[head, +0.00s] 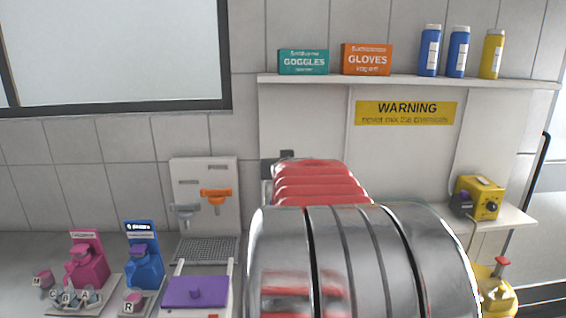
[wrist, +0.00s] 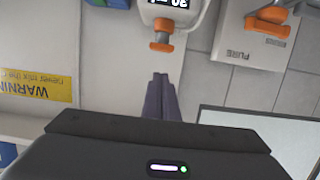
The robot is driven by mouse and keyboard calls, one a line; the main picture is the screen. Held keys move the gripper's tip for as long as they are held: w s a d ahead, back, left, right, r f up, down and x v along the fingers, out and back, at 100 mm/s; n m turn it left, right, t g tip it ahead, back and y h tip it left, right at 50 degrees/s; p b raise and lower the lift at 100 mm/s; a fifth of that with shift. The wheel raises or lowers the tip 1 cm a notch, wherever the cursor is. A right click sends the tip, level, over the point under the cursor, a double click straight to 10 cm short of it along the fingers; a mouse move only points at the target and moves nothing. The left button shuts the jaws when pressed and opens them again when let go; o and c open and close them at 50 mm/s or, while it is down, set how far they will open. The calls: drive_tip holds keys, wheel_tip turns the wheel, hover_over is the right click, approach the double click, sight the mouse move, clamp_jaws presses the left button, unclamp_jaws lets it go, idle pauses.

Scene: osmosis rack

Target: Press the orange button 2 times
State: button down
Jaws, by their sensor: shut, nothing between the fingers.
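In the wrist view, a white rounded unit (wrist: 176,12) with a "30 ml" label carries a short orange part (wrist: 162,46) on a grey stem, which looks like the orange button. My gripper (wrist: 160,78) is shut and empty. Its dark fingertips point toward the orange part, with a small gap between them in the picture; I cannot tell the depth. My gripper does not show in the head view. There, an orange tap-like part (head: 215,194) sits on a white panel (head: 204,168); I cannot tell if it is the same one.
In the head view, a pink dispenser (head: 88,262), a blue dispenser (head: 145,265) and a purple-topped unit (head: 195,292) stand at lower left. A shelf (head: 400,80) holds boxes and bottles.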

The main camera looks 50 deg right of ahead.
drive_tip(key=shift+v, duration=0.85)
drive_tip(key=shift+s+d+r+n, duration=0.1)
drive_tip(key=shift+r+n, duration=0.05)
drive_tip(key=shift+r, duration=0.5)
drive_tip(key=shift+d+r+n, duration=0.1)
drive_tip(key=shift+r+n, duration=0.05)
drive_tip(key=shift+r, duration=0.5)
drive_tip(key=shift+f, duration=0.1)
drive_tip(key=shift+w+d+f, duration=1.6)
drive_tip(key=shift+d, duration=0.2)
drive_tip(key=shift+w+d+f, duration=1.55)
drive_tip(key=shift+w+d, duration=0.05)
drive_tip(key=shift+d, duration=0.2)
